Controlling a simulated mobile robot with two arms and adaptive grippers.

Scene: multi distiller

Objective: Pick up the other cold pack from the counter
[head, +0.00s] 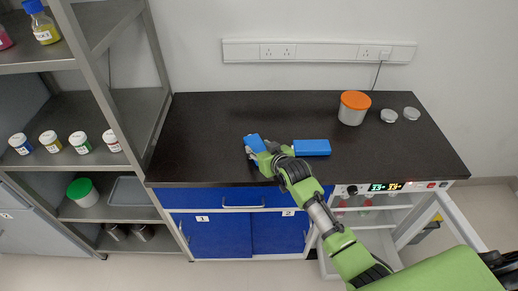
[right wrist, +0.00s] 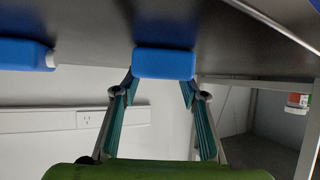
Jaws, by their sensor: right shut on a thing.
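Two blue cold packs are at the front of the black counter (head: 215,125). My right gripper (head: 257,151) is shut on one cold pack (head: 253,141), which pokes out past its fingertips. In the right wrist view this held cold pack (right wrist: 163,63) sits between the two fingertips (right wrist: 160,80), at or very close to the counter surface; I cannot tell if it is clear of it. The other cold pack (head: 312,147) lies flat just right of the gripper. It also shows in the right wrist view (right wrist: 22,53), with a pale cap. My left gripper is out of view.
A white tub with an orange lid (head: 353,108) and two small round grey items (head: 389,116) (head: 411,113) stand at the back right. A metal shelf (head: 85,110) with bottles and jars borders the counter's left. The counter's left part is clear.

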